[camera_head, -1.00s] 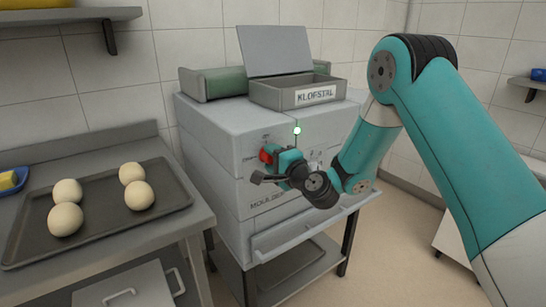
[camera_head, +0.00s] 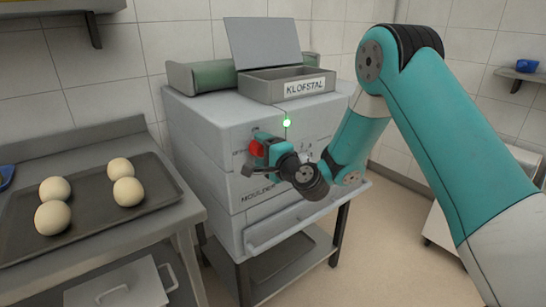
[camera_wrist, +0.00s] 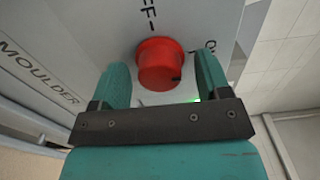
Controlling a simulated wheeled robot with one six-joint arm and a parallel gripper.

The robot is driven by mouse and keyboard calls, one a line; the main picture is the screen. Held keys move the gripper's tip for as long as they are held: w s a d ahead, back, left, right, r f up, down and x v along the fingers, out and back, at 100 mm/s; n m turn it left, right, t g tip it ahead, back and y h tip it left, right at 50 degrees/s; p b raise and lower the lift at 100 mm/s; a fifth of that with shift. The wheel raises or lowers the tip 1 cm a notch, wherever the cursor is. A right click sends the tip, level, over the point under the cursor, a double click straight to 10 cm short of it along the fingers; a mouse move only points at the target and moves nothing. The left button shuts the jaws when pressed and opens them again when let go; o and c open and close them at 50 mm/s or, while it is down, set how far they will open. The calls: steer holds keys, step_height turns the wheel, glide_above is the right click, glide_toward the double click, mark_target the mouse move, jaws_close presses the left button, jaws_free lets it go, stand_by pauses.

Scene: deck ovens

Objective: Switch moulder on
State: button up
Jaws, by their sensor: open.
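The moulder (camera_head: 215,125) is a grey, boxy machine on a stand, with a red round knob (camera_head: 254,148) on its front. A small lamp (camera_head: 287,123) above the knob glows green. In the wrist view, the knob (camera_wrist: 160,62) sits between the two fingertips of my gripper (camera_wrist: 163,75). The fingers are open, one on each side of the knob, with visible gaps. "FF" shows above the knob and part of another label at its right. A dark mark is on the knob's lower right. In the head view, my gripper (camera_head: 265,148) partly covers the knob.
A dark tray (camera_head: 165,205) with several dough balls lies on the bench at left. A grey open-lidded box (camera_head: 262,88) marked "KLOFSTAL" stands on the moulder. A sloping chute (camera_head: 300,222) juts out below my gripper. Open floor lies to the right.

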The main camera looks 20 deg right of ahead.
steer(key=b+v, duration=1.7)
steer(key=b, duration=0.3)
steer(key=shift+s, duration=0.1)
steer(key=s+a+f+n+g+y, duration=0.2)
steer(key=s+a+f+n+g, duration=0.25)
steer(key=a+n, duration=0.25)
steer(key=s+a+f+n+g+h, duration=0.2)
steer(key=s+f+n+g, duration=0.2)
steer(key=s+n+g, duration=0.4)
steer(key=s+a+f+n+g+h, duration=0.1)
steer(key=s+f+n+g, duration=0.4)
steer(key=s, duration=0.5)
step_height(320, 180, up, 25)
steer(key=n+p, duration=0.1)
steer(key=p, duration=2.3)
steer(key=shift+s+d+r+n+p, duration=0.15)
steer(key=shift+s+n+p, duration=0.1)
steer(key=shift+n+p, duration=0.1)
